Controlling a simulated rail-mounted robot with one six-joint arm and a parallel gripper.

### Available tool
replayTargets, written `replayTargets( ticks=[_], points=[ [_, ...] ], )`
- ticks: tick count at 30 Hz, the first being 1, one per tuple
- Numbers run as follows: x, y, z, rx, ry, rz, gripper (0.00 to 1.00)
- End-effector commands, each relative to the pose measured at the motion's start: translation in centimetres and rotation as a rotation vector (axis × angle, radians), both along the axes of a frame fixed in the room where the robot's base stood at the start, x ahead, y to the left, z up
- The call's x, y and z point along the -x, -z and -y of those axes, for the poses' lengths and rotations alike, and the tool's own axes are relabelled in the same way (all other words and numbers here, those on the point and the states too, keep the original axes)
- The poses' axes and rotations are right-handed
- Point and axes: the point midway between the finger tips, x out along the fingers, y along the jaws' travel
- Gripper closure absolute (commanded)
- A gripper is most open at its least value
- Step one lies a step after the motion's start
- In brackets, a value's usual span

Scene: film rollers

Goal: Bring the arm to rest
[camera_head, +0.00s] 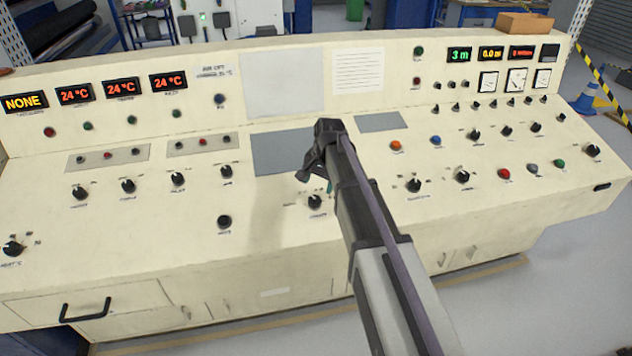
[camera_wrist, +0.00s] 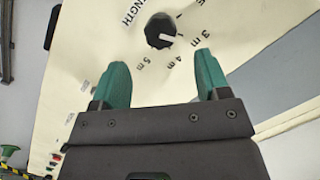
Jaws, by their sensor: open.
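My arm reaches over the cream control panel (camera_head: 262,225) from the lower right in the head view. My gripper (camera_head: 316,183) is at its end, above a black rotary knob (camera_head: 315,202) on the sloped face. In the wrist view, my gripper (camera_wrist: 160,66) has two green fingers spread apart with nothing between them. A black knob (camera_wrist: 160,31) lies beyond the fingertips, apart from them in the picture. It carries a white mark and is ringed by lettering that includes "NGTH", "3 m", "4 m" and "5 m". The gap in depth cannot be told.
Several knobs and buttons surround the gripper, including an orange button (camera_head: 396,146) and a black knob (camera_head: 413,185). A green display (camera_head: 459,54) reads 3 m. A drawer handle (camera_head: 85,310) protrudes at the lower left. Grey floor (camera_head: 560,290) is clear at the lower right.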

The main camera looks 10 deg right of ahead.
Motion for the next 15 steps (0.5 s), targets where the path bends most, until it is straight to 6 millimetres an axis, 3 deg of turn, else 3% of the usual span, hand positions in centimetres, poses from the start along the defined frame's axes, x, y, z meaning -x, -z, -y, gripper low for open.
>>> replayTargets(
  ticks=[1, 4, 15],
  points=[
    [0.1, -2.5, 0.2, 0.0, 0.001, 0.0, 0.31],
    [0.2, -3.8, 0.5, 0.0, 0.001, 0.0, 0.31],
    [0.2, -3.6, 0.6, 0.0, 0.0, 0.0, 0.31]
  ],
)
